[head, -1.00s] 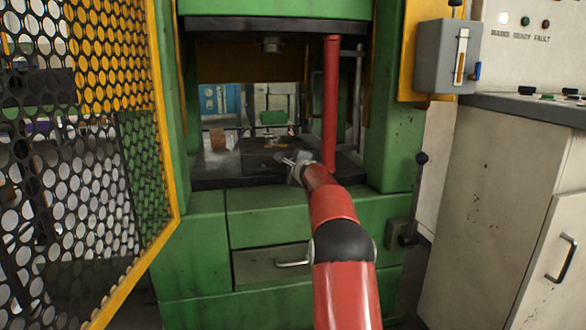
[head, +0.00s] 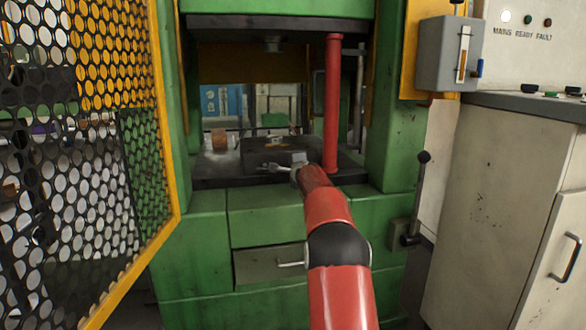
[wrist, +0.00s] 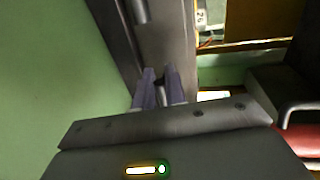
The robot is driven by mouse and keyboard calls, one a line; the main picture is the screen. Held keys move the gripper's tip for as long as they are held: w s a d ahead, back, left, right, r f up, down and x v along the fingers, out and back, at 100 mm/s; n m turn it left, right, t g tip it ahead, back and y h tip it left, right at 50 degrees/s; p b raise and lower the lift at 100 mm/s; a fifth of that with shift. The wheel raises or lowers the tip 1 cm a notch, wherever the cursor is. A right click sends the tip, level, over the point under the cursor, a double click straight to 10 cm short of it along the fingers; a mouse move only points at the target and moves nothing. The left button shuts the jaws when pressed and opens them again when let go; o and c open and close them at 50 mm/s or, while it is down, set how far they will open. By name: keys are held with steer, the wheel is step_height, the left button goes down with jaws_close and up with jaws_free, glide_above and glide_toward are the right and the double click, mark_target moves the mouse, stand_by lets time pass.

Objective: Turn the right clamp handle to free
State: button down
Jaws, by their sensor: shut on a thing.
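My gripper (head: 272,167) is at the front of the press bed (head: 215,180), its fingers pointing left. In the wrist view its two fingers (wrist: 160,88) are close together on a small dark piece, which I take for the right clamp handle (wrist: 159,80). Most of the handle is hidden by the fingers, so its angle cannot be told. In the head view the handle is too small and covered to make out. A dark die block (head: 262,148) sits on the bed just behind my gripper.
A red post (head: 332,110) stands on the bed right of my gripper. A yellow-framed mesh guard (head: 140,185) is on the left. A black-knobbed lever (head: 415,195) and a control cabinet (head: 500,190) are on the right. A drawer (head: 268,266) is below the bed.

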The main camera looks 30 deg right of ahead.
steer(key=c, duration=1.6)
jaws_free()
steer(key=shift+o, duration=0.2)
steer(key=b+v, duration=0.2)
steer(key=v, duration=0.3)
steer(key=shift+s+b, duration=0.35)
steer(key=shift+s, duration=0.05)
steer(key=shift+v, duration=0.9)
steer(key=shift+a, duration=0.2)
